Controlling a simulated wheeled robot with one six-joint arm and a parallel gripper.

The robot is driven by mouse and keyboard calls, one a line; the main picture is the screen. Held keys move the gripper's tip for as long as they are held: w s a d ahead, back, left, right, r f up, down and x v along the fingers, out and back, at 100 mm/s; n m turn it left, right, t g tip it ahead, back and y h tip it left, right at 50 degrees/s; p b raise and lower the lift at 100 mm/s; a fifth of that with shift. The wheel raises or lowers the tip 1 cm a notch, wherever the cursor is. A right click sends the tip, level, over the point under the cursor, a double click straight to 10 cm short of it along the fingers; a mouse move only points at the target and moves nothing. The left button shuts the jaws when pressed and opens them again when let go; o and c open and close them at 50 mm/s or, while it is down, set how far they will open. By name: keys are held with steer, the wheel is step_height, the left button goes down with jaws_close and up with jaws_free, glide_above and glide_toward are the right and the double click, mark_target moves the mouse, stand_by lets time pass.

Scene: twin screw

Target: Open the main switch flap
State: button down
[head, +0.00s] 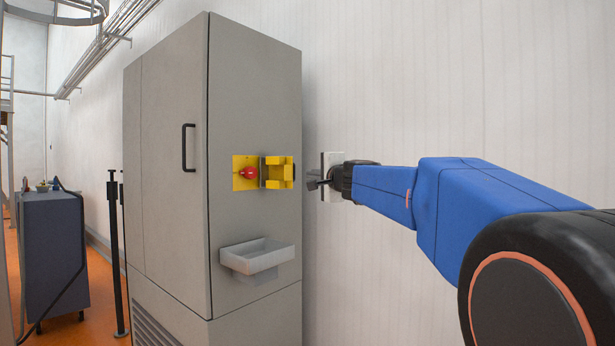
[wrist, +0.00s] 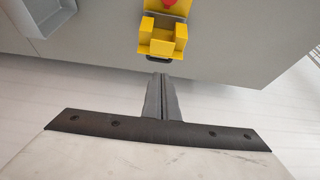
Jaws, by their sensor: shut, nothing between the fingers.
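The main switch is a red knob (head: 246,172) on a yellow plate (head: 240,184) on the grey cabinet's side face. The yellow flap (head: 279,172), a box-like cover, stands swung out to the right of the plate, leaving the knob uncovered. In the wrist view the flap (wrist: 160,38) is at the top centre, with part of the red knob (wrist: 169,3) above it. My gripper (head: 314,181) is to the right of the flap and apart from it. In the wrist view my gripper's fingers (wrist: 160,78) are together, empty, and end just below the flap.
The tall grey cabinet (head: 170,240) has a black door handle (head: 188,147). A pale tray (head: 258,258) juts out below the switch. A white wall (head: 400,80) runs behind my arm. A black post (head: 115,250) and a dark blue box (head: 50,250) stand at left.

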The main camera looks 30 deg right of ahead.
glide_toward(280, 172)
steer(key=w+d, duration=0.4)
steer(key=d, duration=0.1)
steer(key=shift+w+d+f, duration=0.2)
steer(key=shift+d+f, duration=0.1)
stand_by(0.4)
steer(key=w+d, duration=0.2)
steer(key=shift+w, duration=0.35)
